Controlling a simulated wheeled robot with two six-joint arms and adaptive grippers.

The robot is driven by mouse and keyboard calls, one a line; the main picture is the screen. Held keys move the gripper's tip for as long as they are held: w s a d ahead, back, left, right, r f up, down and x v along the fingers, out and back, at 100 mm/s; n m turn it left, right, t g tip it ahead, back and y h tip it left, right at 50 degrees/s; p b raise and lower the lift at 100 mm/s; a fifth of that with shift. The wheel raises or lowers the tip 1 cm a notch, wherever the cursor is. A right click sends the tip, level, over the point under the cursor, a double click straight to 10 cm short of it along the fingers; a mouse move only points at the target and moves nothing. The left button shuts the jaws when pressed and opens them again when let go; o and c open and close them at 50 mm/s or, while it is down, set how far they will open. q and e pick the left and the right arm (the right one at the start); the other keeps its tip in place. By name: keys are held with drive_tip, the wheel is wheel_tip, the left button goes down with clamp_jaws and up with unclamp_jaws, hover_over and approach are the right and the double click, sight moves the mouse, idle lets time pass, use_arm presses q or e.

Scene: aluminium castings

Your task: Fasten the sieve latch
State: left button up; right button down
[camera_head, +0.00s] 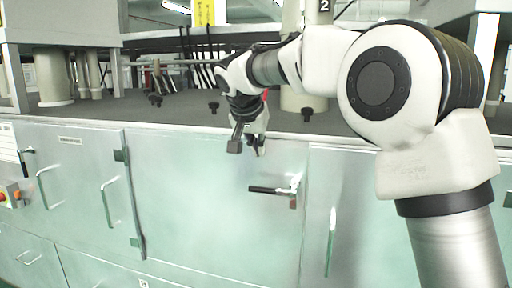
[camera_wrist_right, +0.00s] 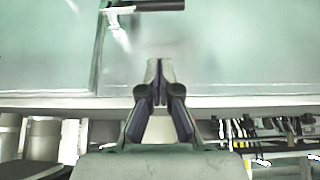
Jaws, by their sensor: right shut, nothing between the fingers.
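The latch (camera_head: 272,190) is a dark handle on a pale metal bracket, mounted on the front of a pale green cabinet door (camera_head: 205,195). The handle lies roughly level, pointing left from the bracket. In the right wrist view the latch (camera_wrist_right: 148,7) shows at the top edge, partly cut off. My right gripper (camera_head: 257,147) hangs in front of the cabinet's top edge, above the latch and apart from it. In the wrist view its fingers (camera_wrist_right: 159,68) are together and empty. My left gripper is not in view.
A dark grey worktop (camera_head: 165,115) runs above the doors, with black knobs (camera_head: 307,114) near its edge. Other door handles (camera_head: 110,197) project to the left, and another handle (camera_head: 331,240) stands to the right. The space before the doors is clear.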

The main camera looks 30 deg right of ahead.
drive_tip(key=p, duration=0.1)
hover_over(261, 191)
drive_tip(key=f, duration=0.5)
drive_tip(key=shift+w+d, duration=0.2)
drive_tip(key=f, duration=0.2)
drive_tip(key=f+p, duration=0.1)
drive_tip(key=shift+s+a+f, duration=0.15)
drive_tip(key=shift+s+f, duration=0.05)
drive_tip(key=shift+f, duration=0.2)
drive_tip(key=shift+a+f, duration=0.1)
drive_tip(key=shift+f, duration=0.2)
drive_tip(key=shift+f, duration=0.1)
